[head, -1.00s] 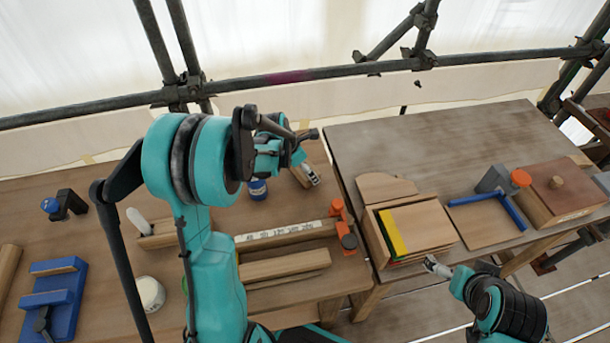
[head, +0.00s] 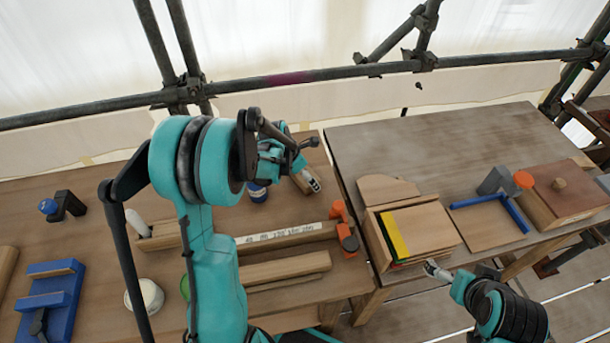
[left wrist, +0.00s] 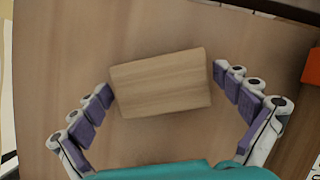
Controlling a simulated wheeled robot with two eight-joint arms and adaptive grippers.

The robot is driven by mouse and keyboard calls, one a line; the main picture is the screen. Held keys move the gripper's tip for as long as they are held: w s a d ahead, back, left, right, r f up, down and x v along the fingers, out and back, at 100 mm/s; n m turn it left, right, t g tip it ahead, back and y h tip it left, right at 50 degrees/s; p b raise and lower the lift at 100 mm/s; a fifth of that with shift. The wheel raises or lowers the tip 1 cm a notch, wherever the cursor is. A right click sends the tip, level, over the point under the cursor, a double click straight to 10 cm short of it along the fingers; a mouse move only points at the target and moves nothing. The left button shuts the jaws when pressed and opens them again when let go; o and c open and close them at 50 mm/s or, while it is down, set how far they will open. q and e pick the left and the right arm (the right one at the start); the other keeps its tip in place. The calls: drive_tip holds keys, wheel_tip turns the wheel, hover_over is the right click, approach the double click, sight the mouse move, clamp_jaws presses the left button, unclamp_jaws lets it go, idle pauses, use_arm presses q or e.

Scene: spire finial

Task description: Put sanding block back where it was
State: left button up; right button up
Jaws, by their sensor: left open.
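The sanding block, a plain light wooden block (left wrist: 160,83), lies on the wooden bench top in the left wrist view. My left gripper (left wrist: 168,92) is open over it, with one set of purple-padded fingers on each side. The left fingers are very close to the block's left end; I cannot tell whether they touch it. In the head view my left gripper (head: 308,180) is low over the back right of the left bench, and my arm mostly hides the block. My right gripper (head: 432,268) is by the front edge of the right table; its finger opening is too small to judge.
A wooden holder with coloured sheets (head: 416,230), a blue-edged tray (head: 488,220) and a lidded wooden box (head: 560,190) stand on the right table. Orange clamps (head: 343,225) and a long marked piece (head: 285,233) lie in front of my left gripper.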

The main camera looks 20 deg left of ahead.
use_arm(q)
drive_tip(key=p+v, duration=0.4)
drive_tip(key=v, duration=0.7)
drive_tip(key=s+d+r+m+t+y, duration=0.1)
drive_tip(key=s+d+r+m, duration=0.3)
drive_tip(key=s+m, duration=0.5)
drive_tip(key=s+d+r+m+t+y, duration=0.1)
drive_tip(key=s+d+r+m, duration=0.3)
drive_tip(key=m, duration=1.7)
drive_tip(key=shift+s+d+r+t, duration=0.2)
drive_tip(key=shift+s+d+t, duration=0.5)
drive_tip(key=shift+s+d, duration=1.45)
drive_tip(key=shift+s+a, duration=0.3)
